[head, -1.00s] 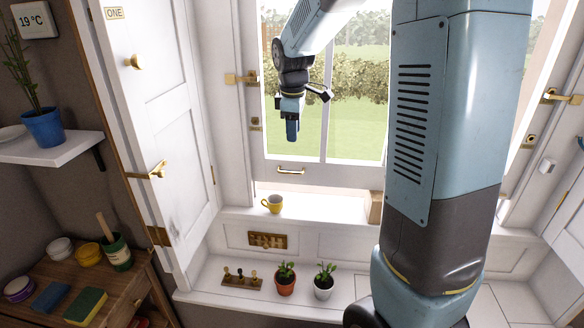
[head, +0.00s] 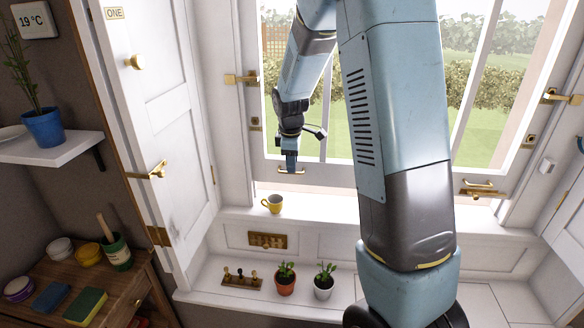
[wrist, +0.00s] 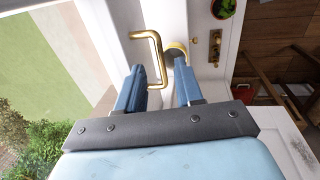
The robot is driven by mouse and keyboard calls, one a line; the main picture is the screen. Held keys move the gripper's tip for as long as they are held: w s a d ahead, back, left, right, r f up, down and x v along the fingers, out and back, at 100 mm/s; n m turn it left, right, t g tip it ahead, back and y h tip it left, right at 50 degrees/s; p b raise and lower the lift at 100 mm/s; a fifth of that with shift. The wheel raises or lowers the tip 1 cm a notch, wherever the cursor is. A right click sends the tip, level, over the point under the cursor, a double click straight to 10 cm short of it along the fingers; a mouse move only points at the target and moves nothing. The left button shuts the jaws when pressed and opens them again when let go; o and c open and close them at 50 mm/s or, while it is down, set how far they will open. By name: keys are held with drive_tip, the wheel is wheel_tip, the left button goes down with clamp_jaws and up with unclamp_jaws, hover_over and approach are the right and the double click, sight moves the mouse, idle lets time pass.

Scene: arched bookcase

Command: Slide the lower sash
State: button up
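The lower sash (head: 325,176) is a white-framed glazed panel; a paler strip shows between its bottom rail and the sill. Its brass pull handle (head: 284,171) is on the left of the bottom rail, and it also shows in the wrist view (wrist: 158,48). My gripper (head: 291,168) is at this handle, pointing down. In the wrist view my gripper (wrist: 160,72) is open, with its two blue fingers apart. The handle's bar reaches between the fingertips, nearer the left one; I cannot tell whether they touch. A second brass handle (head: 480,184) is on the right.
Two potted plants (head: 286,279) and a wooden peg block (head: 242,279) stand on the lower ledge. Brass latches (head: 240,79) flank the window. My arm hides the sill's middle right.

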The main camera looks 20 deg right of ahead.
drive_tip(key=shift+w+f, duration=0.2)
drive_tip(key=shift+f, duration=1.05)
drive_tip(key=shift+d, duration=0.1)
clamp_jaws()
drive_tip(key=shift+r, duration=0.1)
idle(0.4)
